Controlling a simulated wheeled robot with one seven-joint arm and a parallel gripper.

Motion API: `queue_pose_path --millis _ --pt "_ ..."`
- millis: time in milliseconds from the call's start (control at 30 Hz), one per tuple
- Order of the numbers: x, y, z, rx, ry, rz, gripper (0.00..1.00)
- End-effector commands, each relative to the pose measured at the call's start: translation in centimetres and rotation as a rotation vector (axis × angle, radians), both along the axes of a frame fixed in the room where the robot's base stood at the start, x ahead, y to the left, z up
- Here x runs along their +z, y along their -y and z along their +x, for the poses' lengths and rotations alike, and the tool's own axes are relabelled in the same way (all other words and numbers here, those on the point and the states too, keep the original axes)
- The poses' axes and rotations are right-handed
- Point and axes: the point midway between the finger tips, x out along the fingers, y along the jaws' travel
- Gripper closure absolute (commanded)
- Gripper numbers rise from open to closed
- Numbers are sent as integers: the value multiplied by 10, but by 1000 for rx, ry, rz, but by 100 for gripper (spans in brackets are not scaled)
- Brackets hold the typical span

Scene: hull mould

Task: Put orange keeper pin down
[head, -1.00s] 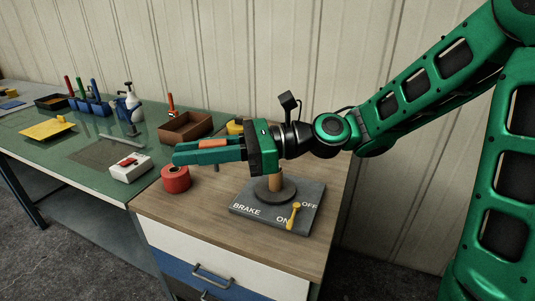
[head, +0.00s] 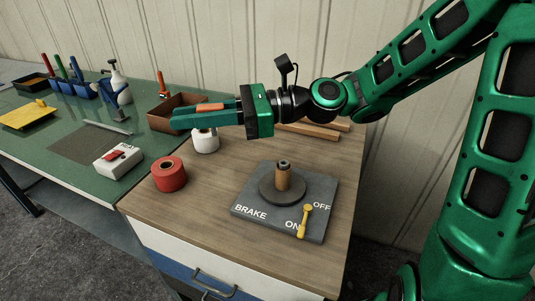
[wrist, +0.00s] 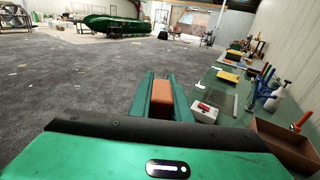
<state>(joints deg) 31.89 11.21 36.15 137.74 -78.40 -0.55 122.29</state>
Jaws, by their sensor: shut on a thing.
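The orange keeper pin (head: 210,106) lies between the fingers of my gripper (head: 182,117), which is shut on it. In the head view the gripper points left and is held level above the wooden top, near the brown box. In the wrist view the pin (wrist: 160,100) shows as an orange block between the two green fingers (wrist: 160,82). Much of the pin is hidden by the fingers.
The brake plate (head: 325,190) carries a post with a dark collar and a yellow lever (head: 304,222). A red roll (head: 169,176), a white roll (head: 205,142), wooden strips (head: 310,132) and a brown box (head: 160,122) stand near. Bare wood lies between the red roll and plate.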

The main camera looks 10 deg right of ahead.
Motion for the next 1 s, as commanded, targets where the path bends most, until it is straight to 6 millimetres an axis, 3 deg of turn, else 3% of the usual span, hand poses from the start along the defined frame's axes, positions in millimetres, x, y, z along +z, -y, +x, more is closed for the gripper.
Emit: queue_pose_path --millis 133,267,400,533,700,1000 --pt "-8 9 37 -114 0 1 100" --pt "-29 29 95 -304 -5 2 100" --pt "-63 63 157 -530 -7 0 100" --pt "-95 97 199 -709 -7 -1 100" --pt "-126 131 230 -867 -3 -3 100" --pt "-149 166 246 -937 -5 -2 100"
